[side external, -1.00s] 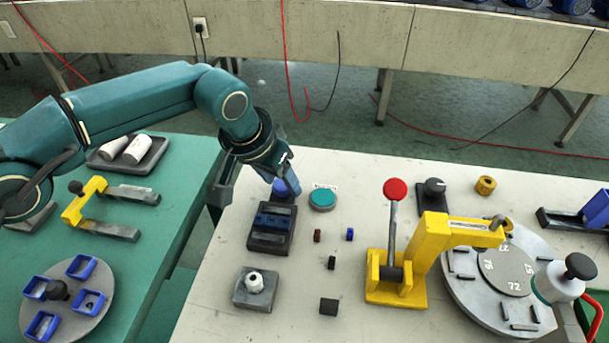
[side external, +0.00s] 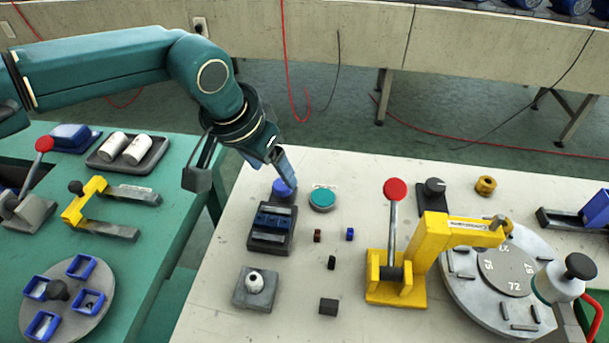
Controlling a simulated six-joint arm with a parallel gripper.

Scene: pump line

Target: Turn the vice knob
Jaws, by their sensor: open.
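A dark vice (side external: 271,229) with blue jaw parts sits near the left edge of the white table. A round blue knob (side external: 281,190) stands at its far end; I take it as the vice knob. My gripper (side external: 241,184) is open and empty, its two fingers wide apart. The right finger's tip overlaps the blue knob in this view, and I cannot tell whether they touch. The left finger is well to the left, over the gap between the tables. Part of the knob is hidden behind the finger.
A teal button (side external: 322,198) is right of the knob. Small blocks and a white knob on a grey plate (side external: 255,287) lie nearer. A yellow clamp with a red-topped lever (side external: 395,190) stands right, beside a round grey turntable (side external: 470,318). The green table (side external: 150,240) is left.

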